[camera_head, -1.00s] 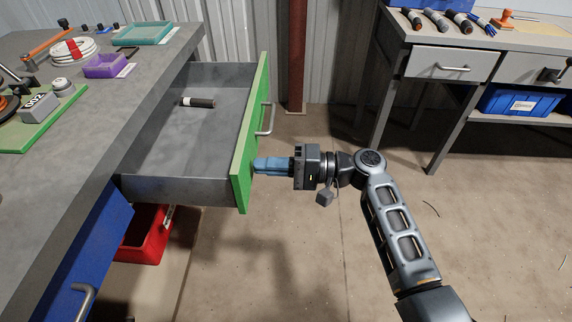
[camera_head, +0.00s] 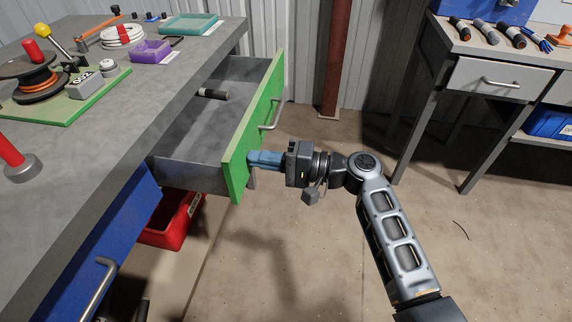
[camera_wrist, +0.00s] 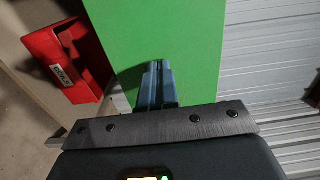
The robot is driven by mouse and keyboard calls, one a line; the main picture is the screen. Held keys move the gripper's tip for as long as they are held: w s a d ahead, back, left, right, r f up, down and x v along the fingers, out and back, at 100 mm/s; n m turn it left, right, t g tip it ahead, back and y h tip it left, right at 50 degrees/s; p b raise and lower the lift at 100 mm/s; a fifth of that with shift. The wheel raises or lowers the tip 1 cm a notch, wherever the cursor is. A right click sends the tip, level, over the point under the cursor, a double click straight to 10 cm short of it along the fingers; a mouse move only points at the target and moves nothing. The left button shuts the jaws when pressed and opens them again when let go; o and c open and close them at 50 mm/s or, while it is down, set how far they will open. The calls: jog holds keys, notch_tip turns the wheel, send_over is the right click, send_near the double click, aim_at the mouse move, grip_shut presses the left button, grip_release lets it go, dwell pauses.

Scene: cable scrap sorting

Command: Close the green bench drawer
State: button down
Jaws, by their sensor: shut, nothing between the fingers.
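The green bench drawer (camera_head: 240,152) stands partly open from the grey workbench, with a metal handle (camera_head: 270,114) on its front. A dark cylinder with a pale band (camera_head: 214,94) lies inside it. My gripper (camera_head: 250,157) is shut and empty, its blue fingertips at the drawer's green front, below and to the near side of the handle. In the wrist view the closed fingers (camera_wrist: 157,84) point at the green panel (camera_wrist: 195,45). They appear to touch it, though the exact contact is hard to see.
A blue drawer (camera_head: 100,245) is in the same bench, nearer me. A red bin (camera_head: 172,218) sits below the green drawer. The bench top (camera_head: 130,110) holds a cable spool, trays and tools. Another bench with a grey drawer (camera_head: 495,78) stands right. Floor between is clear.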

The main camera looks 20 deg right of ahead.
aim_at(190, 150)
jog(key=b+x, duration=0.5)
jog(key=x, duration=1.1)
jog(key=shift+a+f+b, duration=0.1)
jog(key=shift+a+b, duration=0.05)
jog(key=shift+b, duration=0.2)
jog(key=shift+w+a+r, duration=0.25)
jog(key=shift+w+a, duration=0.05)
jog(key=shift+a, duration=0.15)
